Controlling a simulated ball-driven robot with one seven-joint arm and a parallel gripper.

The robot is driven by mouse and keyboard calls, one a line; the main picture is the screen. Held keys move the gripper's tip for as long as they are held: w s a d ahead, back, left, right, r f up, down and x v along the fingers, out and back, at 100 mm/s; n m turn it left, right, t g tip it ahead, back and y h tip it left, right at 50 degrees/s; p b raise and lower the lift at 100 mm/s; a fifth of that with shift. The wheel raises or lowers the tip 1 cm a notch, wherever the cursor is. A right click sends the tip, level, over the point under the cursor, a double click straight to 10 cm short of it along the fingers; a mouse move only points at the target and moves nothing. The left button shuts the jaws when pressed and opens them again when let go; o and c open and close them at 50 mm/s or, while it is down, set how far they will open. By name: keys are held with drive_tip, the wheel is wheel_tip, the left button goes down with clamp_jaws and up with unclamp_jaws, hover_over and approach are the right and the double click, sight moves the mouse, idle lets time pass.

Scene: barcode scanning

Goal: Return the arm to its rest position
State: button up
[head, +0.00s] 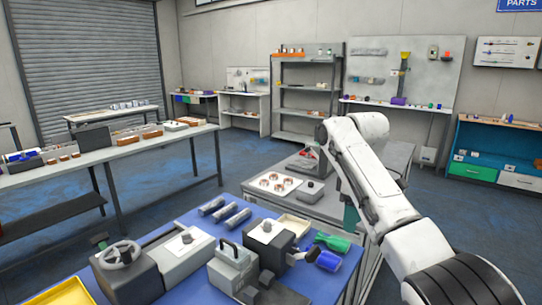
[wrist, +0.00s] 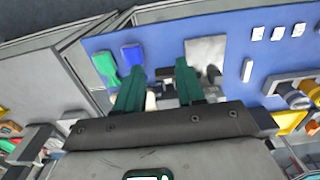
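My white arm (head: 375,180) reaches up from the lower right of the head view and bends at a raised elbow. In the wrist view my gripper (wrist: 160,66) shows two dark green fingers set apart, with a gap between them and nothing clearly held. In the head view a dark green part (head: 351,217) shows beside the arm, low over the edge of the blue table; the rest of the gripper is hidden. The blue table (head: 207,287) lies to the left of the arm and also shows in the wrist view (wrist: 228,45).
A grey bench (head: 327,208) with a white tray stands behind. Blue floor (head: 240,165) is open farther back.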

drive_tip(key=s+a+f+m, duration=0.1)
drive_tip(key=s+f, duration=0.1)
drive_tip(key=f, duration=0.6)
drive_tip(key=s+a+f, duration=0.2)
drive_tip(key=s+f, duration=0.1)
drive_tip(key=f, duration=0.4)
drive_tip(key=s+d+f+m+y, duration=0.15)
drive_tip(key=s+f+m, duration=0.25)
drive_tip(key=s+f, duration=0.9)
drive_tip(key=s+d+f+m, duration=0.1)
drive_tip(key=s+d+m, duration=0.1)
drive_tip(key=s, duration=0.8)
drive_tip(key=s+d+f+m+h, duration=0.1)
drive_tip(key=s+d, duration=0.3)
drive_tip(key=s, duration=0.6)
drive_tip(key=s+d+f+m+t, duration=0.1)
drive_tip(key=s+d+m, duration=0.2)
drive_tip(key=s, duration=0.8)
drive_tip(key=shift+f+m+h, duration=0.3)
drive_tip(key=shift+h, duration=0.05)
